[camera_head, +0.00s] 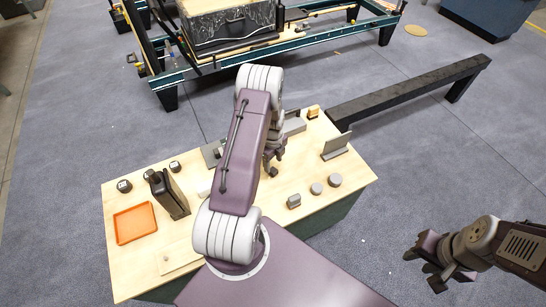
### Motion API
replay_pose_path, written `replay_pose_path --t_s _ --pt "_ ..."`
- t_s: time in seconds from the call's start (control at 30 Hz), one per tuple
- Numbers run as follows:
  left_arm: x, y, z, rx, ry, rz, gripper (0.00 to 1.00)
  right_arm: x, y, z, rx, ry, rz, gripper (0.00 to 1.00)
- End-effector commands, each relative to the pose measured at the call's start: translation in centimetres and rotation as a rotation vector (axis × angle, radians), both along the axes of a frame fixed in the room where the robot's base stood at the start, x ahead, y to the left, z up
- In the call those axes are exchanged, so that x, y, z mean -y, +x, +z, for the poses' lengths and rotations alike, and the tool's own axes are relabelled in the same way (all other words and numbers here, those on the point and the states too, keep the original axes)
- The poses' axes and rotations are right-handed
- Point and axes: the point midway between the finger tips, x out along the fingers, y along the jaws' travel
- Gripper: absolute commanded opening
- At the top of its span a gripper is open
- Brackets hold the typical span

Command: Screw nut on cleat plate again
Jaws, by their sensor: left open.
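My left gripper (271,167) hangs over the middle of the light wooden bench top (240,235), its fingers pointing down and open. My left arm crosses in front of it and hides part of the bench behind. I cannot tell which is the cleat plate. No nut can be made out at this size. My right gripper (424,269) is open and empty, off the bench at the lower right.
An orange tray (135,223), a dark upright case (167,193) and small dark blocks (124,186) are on the left. Round grey pieces (316,188) and a small grey block (294,201) lie at the right front. A black beam (410,92) runs behind; a reformer frame (190,72) stands beyond.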

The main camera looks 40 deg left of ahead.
Motion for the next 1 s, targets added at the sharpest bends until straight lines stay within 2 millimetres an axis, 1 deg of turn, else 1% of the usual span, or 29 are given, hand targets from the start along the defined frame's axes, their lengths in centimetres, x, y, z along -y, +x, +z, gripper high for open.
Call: replay_pose_path --t_s 0.03,0.1,0.23,0.37,0.6,0.67,0.7,0.77,0.8,0.93,1.0 --pt "0.1 -0.1 -1.2 -0.003 -0.002 0.0 0.55 0.0 0.0 -0.1 0.0 0.0 0.0 0.36" --pt "0.1 -0.1 -2.5 -0.002 -0.001 0.0 0.55 0.0 0.0 -0.2 0.0 0.0 0.0 0.36" --pt "0.0 0.0 -4.2 -0.001 -0.001 0.0 0.55 0.0 0.0 -0.3 0.0 0.0 0.0 0.36" --pt "0.0 0.0 -5.0 0.001 0.001 0.0 0.55 0.0 0.0 -0.3 0.0 0.0 0.0 0.36" --pt "0.0 0.0 -5.0 0.001 0.001 0.0 0.55 0.0 0.0 -0.3 0.0 0.0 0.0 0.36" --pt "0.0 0.0 -5.0 0.001 0.001 0.0 0.38 0.0 0.0 -0.3 0.0 0.0 0.0 0.36" --pt "0.0 0.0 -5.0 0.001 0.001 0.0 0.27 0.0 0.0 -0.3 0.0 0.0 0.0 0.36" --pt "0.0 0.0 -5.0 0.001 0.0 0.0 0.1 0.0 0.0 -0.3 0.0 0.0 0.0 0.36" --pt "0.0 0.0 -5.0 0.001 0.0 0.0 0.0 0.0 0.0 -0.3 0.0 0.0 0.0 0.36" --pt "0.0 0.0 -4.9 0.001 0.001 0.0 0.0 0.0 0.0 -0.2 0.0 0.0 0.0 0.36" --pt "0.0 0.0 -4.6 0.001 0.001 0.0 0.0 0.0 0.0 0.1 0.0 0.0 0.0 0.36"
